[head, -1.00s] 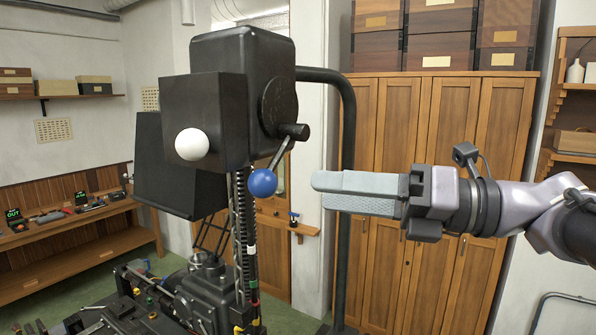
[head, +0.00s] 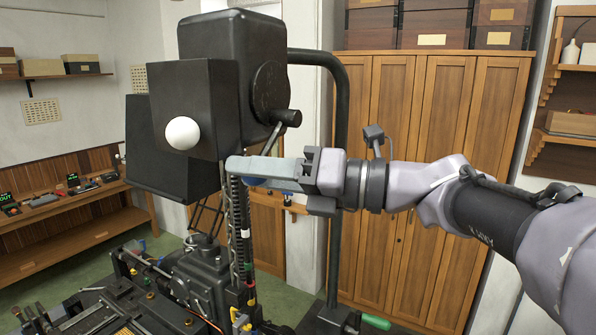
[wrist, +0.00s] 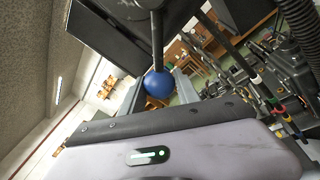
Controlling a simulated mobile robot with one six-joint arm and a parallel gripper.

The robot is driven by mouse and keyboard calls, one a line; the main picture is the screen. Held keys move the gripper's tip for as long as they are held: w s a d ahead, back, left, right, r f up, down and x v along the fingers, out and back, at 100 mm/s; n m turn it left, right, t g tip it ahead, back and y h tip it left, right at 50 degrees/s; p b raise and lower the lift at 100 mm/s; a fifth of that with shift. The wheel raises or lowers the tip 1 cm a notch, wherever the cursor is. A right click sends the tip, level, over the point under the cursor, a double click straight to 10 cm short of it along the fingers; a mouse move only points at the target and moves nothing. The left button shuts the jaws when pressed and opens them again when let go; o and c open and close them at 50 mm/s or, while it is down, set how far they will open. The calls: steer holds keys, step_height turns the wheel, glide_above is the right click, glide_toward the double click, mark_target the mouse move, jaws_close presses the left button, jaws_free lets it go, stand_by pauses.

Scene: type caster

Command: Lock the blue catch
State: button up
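The blue catch is a blue ball knob (wrist: 158,84) at the end of a dark lever (wrist: 157,40) that hangs from a black machine head (head: 232,65). In the head view my gripper (head: 240,169) reaches in from the right, and its fingers hide nearly all of the knob; only a little blue shows beside them. In the wrist view the knob lies between the two grey fingers, which stand apart on either side of it. Whether either finger touches the knob cannot be made out.
A white ball knob (head: 182,133) sits on the machine's front box, left of my fingertips. A toothed column and chain (head: 236,230) run down below. A dark bent pipe (head: 341,120) stands behind my gripper, with wooden cabinets (head: 440,130) further back.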

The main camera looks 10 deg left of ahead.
jaws_close()
steer(key=r+p, duration=0.1)
steer(key=r+m+p, duration=0.1)
steer(key=p, duration=0.1)
steer(key=shift+s+a, duration=0.15)
steer(key=shift+s, duration=0.2)
steer(key=shift+s+a+r+m+y+p, duration=0.1)
steer(key=shift+s+r+m+y+p, duration=0.2)
steer(key=shift+m+p, duration=0.65)
steer(key=shift+f, duration=0.2)
steer(key=o, duration=0.9)
jaws_free()
steer(key=shift+f, duration=0.1)
